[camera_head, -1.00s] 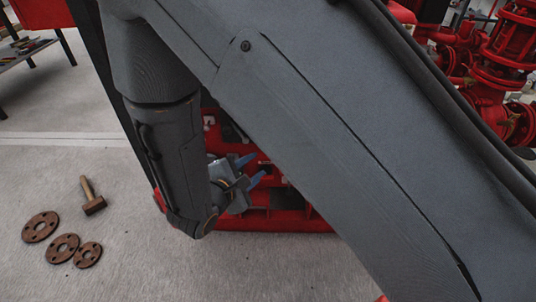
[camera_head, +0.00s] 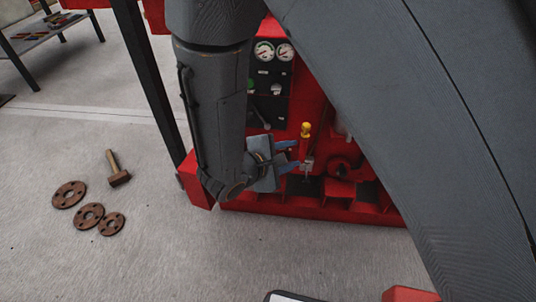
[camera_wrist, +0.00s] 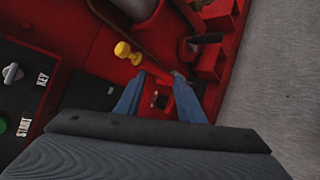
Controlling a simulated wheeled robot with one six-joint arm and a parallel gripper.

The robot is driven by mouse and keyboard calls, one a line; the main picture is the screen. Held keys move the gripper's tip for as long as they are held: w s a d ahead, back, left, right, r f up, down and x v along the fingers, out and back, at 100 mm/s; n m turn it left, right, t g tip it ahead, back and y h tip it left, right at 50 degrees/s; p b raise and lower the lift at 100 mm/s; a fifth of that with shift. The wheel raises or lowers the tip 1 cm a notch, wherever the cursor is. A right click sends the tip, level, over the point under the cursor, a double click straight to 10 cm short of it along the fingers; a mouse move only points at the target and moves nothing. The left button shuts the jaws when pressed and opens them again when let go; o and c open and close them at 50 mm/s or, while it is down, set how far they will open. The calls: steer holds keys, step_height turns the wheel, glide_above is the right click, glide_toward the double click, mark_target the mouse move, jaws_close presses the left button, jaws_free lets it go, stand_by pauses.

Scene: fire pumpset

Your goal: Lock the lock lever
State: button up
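A lever with a yellow knob (camera_head: 305,130) stands upright at the front of the red pumpset, above a small grey block (camera_head: 307,163); I take it for the lock lever. In the wrist view, the yellow knob (camera_wrist: 126,51) lies above and left of my fingers, with a red rod running from it towards them. My gripper (camera_head: 291,156) is left of the grey block. Its two blue fingers are apart, with nothing clearly held between them. In the wrist view, my gripper (camera_wrist: 158,97) spans a red part with a small pale piece. Contact cannot be told.
A black control panel (camera_head: 270,85) with two gauges is above my gripper. In the wrist view, a black panel (camera_wrist: 25,80) marked START and KEY is at left. A hammer (camera_head: 118,170) and rusty flanges (camera_head: 88,216) lie on open floor at left. A shelf table (camera_head: 45,35) stands behind.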

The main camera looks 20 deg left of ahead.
steer(key=s+f+m+g+y+b, duration=0.15)
steer(key=s+f+g, duration=0.3)
steer(key=f, duration=0.45)
steer(key=s+f+m+g+b, duration=0.3)
steer(key=s+f, duration=0.3)
steer(key=f, duration=0.3)
steer(key=s+a+f+m+g+y+b, duration=0.45)
steer(key=s+a+f+m+y, duration=0.2)
steer(key=a+f, duration=0.2)
steer(key=w+a+m+t+y+b, duration=0.3)
steer(key=w+a+m+y+b, duration=0.25)
steer(key=a, duration=0.35)
steer(key=w+d+r+m+t+y+b, duration=0.1)
steer(key=w+r+m+t+y+b, duration=0.15)
steer(key=w+m+t, duration=0.35)
steer(key=w+d+r+m+t+y+b, duration=0.2)
steer(key=w+t+b, duration=0.25)
steer(key=w, duration=0.25)
steer(key=b+x, duration=0.3)
steer(key=x, duration=0.4)
steer(key=shift+w+a+r+b, duration=0.15)
steer(key=shift+w+a+b, duration=0.1)
steer(key=shift+b, duration=0.05)
